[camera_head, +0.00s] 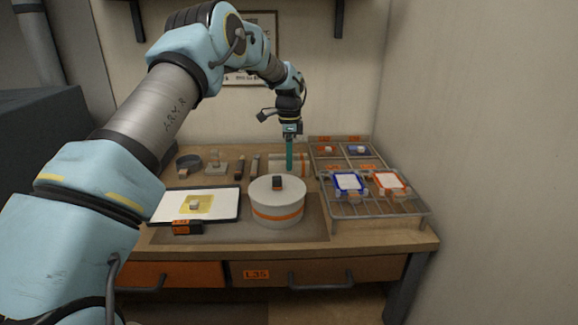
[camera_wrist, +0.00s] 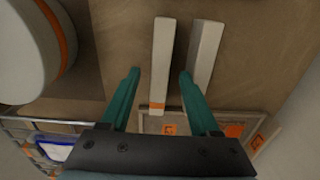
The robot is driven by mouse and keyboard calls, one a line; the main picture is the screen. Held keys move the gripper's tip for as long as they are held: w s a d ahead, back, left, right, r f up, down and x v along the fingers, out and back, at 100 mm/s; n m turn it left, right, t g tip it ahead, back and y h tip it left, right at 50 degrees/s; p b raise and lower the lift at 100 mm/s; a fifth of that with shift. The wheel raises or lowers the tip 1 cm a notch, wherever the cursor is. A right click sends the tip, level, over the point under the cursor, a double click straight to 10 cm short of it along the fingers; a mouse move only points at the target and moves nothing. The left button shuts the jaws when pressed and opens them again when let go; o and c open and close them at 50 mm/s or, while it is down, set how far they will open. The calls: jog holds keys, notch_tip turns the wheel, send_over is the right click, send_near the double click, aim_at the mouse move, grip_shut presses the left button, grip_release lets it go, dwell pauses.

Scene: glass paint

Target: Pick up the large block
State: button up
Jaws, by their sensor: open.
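Two long pale blocks lie on the bench behind the round white stand; I cannot tell which is the large block. In the wrist view, one block (camera_wrist: 161,62) has an orange band near its lower end and lies between the fingers of my open gripper (camera_wrist: 160,74). The other block (camera_wrist: 204,50) lies to its right, partly behind the right finger. In the head view, my gripper (camera_head: 289,152) points down over the blocks and partly hides them. I see no clear contact between the fingers and either block.
The round white stand (camera_head: 277,212) with an orange band carries a small dark object. A wire rack (camera_head: 375,208) with framed pieces stands to the right. A white panel (camera_head: 170,206) with a yellow patch lies left. Several small tools line the back left of the bench.

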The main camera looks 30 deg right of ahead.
jog(key=shift+f, duration=1.2)
grip_shut()
